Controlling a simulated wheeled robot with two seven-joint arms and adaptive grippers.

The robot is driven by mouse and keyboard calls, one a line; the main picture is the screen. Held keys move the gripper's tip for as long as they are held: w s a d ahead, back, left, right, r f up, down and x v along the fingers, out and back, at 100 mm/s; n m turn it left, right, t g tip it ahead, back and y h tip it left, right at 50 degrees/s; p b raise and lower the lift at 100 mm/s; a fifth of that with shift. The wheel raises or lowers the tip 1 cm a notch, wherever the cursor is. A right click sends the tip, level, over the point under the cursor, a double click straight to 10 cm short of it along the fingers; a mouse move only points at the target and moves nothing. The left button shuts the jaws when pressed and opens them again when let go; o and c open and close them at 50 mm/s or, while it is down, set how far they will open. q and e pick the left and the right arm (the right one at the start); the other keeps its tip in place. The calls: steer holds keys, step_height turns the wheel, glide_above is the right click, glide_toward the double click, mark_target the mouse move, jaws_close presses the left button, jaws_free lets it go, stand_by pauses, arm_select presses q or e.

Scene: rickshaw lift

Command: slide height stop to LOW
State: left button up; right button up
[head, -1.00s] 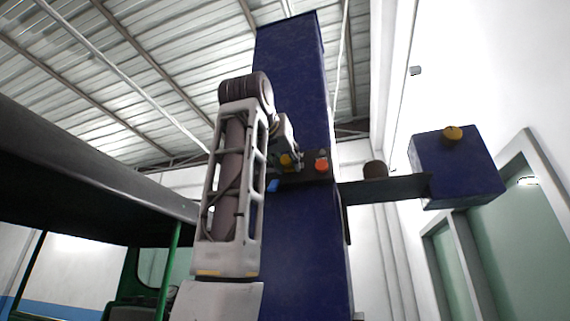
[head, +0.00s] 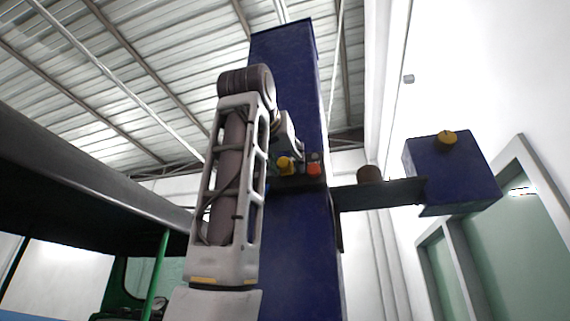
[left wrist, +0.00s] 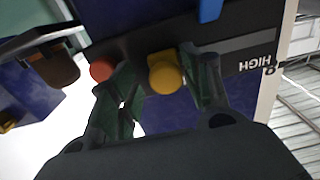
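The height stop appears to be the yellow knob (head: 284,165) on the dark panel of the blue column; it also shows in the left wrist view (left wrist: 165,74). My left gripper (head: 291,155) is at the panel. In the left wrist view its two fingers (left wrist: 163,80) stand on either side of the yellow knob, closed to about its width. An orange-red knob (head: 314,169) is just right of it in the head view, and close beside the left finger in the wrist view (left wrist: 102,70). No LOW label is visible. My right gripper is out of view.
A dark bar (head: 385,193) runs right from the column, with a brown knob (head: 369,174) on it and a blue box (head: 455,172) at its end. A blue tab (left wrist: 210,10) shows at the wrist view's top. A dark-roofed green vehicle (head: 90,195) stands left.

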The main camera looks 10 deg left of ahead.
arm_select(q)
steer(key=shift+s+a, duration=0.1)
steer(key=shift+a, duration=0.1)
steer(key=s, duration=1.1)
steer(key=shift+s, duration=0.4)
stand_by(0.5)
